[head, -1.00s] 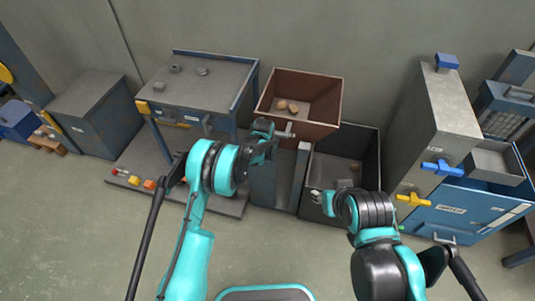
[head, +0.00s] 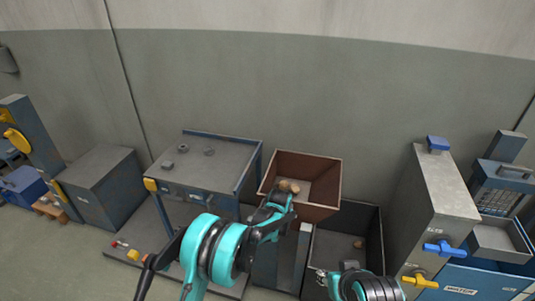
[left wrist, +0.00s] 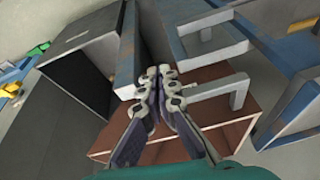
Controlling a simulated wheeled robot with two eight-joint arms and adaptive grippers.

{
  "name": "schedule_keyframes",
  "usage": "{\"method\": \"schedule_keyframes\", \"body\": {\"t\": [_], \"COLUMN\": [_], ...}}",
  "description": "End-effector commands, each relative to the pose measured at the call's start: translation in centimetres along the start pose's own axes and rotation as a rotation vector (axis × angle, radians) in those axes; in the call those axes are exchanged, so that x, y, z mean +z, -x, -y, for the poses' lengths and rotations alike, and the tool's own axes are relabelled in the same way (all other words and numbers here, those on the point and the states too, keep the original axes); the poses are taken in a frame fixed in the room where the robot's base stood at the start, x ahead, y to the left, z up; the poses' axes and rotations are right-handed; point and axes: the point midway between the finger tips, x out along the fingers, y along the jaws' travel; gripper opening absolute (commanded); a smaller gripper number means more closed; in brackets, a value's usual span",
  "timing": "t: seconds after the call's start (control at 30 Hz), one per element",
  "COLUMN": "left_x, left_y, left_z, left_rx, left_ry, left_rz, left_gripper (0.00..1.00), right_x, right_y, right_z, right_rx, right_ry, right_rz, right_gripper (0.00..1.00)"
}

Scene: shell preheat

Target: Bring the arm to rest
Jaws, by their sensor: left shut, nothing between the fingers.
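My left gripper (head: 282,198) overlaps the front left of the brown bin (head: 325,208) in the head view. In the left wrist view, my left gripper's fingers (left wrist: 165,75) are shut together with nothing between them. The brown bin (left wrist: 235,118) shows behind and below them there, with a grey handle beside the fingers. I cannot tell whether the gripper touches either. My right gripper (head: 322,275) is at the bottom of the head view, in front of the dark open bin. It is small and partly hidden by my arm, so its opening is unclear.
The brown bin holds a few brown lumps (head: 290,187). The dark bin (head: 368,222) stands to its right. A grey-topped table (head: 205,170) stands left, and a tall grey cabinet (head: 440,195) with blue and yellow valve handles stands right. Open floor lies at the lower left.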

Motion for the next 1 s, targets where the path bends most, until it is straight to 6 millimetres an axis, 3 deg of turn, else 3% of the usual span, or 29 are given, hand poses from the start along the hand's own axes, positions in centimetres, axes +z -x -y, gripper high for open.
{"method": "schedule_keyframes", "body": {"t": [0.17,0.27,0.47,0.7,0.9,1.0], "left_x": [0.0,0.3,3.0,9.2,16.1,19.8], "left_y": [1.7,5.2,14.8,24.5,30.0,31.9], "left_z": [0.8,2.5,6.8,10.5,12.1,12.4], "left_rx": [-0.002,-0.007,-0.024,-0.049,-0.074,-0.087], "left_ry": [0.012,0.036,0.106,0.191,0.262,0.296], "left_rz": [-0.007,-0.022,-0.07,-0.13,-0.181,-0.206], "left_gripper": [0.0,0.0,0.0,0.0,0.0,0.0], "right_x": [0.0,0.0,0.0,0.0,0.0,0.0], "right_y": [0.0,0.0,0.0,0.0,0.0,0.0], "right_z": [0.0,0.0,0.0,0.0,0.0,0.0], "right_rx": [0.0,0.0,0.0,0.0,0.0,0.0], "right_ry": [0.0,0.0,0.0,0.0,0.0,0.0], "right_rz": [0.0,0.0,0.0,0.0,0.0,0.0], "right_gripper": [0.4,0.4,0.4,0.4,0.4,0.4]}}
